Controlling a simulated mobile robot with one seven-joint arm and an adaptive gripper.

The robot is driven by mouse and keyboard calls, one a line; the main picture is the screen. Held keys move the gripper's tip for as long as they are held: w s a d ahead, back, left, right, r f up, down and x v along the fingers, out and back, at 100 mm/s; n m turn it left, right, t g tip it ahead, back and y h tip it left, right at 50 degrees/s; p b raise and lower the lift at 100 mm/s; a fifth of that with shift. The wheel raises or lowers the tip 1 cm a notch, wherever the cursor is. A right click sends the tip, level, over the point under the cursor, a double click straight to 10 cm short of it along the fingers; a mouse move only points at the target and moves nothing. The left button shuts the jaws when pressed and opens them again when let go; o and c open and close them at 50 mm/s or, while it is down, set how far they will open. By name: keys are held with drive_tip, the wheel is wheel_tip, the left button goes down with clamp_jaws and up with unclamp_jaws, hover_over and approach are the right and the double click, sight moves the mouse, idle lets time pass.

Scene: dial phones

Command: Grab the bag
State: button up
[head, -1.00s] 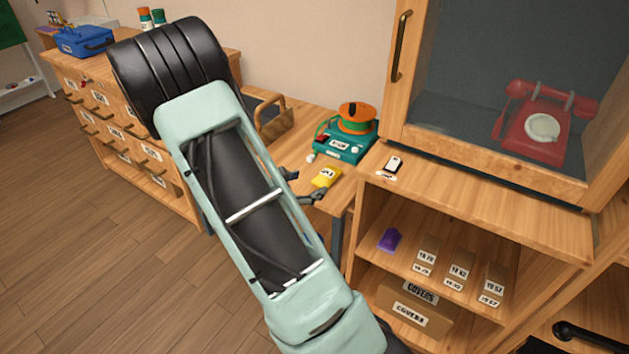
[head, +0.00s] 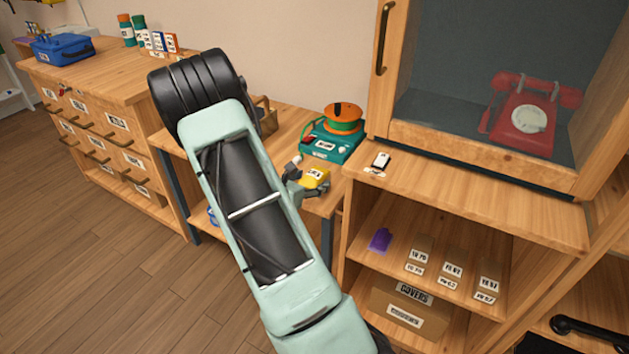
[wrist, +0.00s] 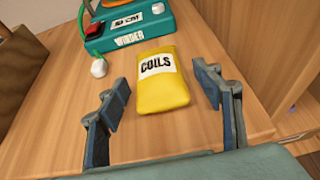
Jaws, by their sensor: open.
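The yellow bag (wrist: 163,90), with a white label reading "COILS", lies flat on the wooden bench (wrist: 60,130). It also shows in the head view (head: 313,178), partly covered by my gripper. My gripper (wrist: 163,106) is open, with one finger to the left of the bag and one to the right. The bag's near end lies between the fingertips, with a gap on both sides. In the head view my gripper (head: 306,188) is at the bench's front edge, and my arm hides part of the bench.
A teal winder (wrist: 130,28) with an orange spool stands just behind the bag; its white knob (wrist: 98,68) is close to the left finger. A wooden tote (head: 266,115) is left of the winder. The cabinet with a red phone (head: 525,117) rises at the right.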

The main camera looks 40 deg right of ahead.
drive_tip(key=c, duration=1.2)
drive_tip(key=shift+r, duration=0.2)
drive_tip(key=shift+c, duration=0.2)
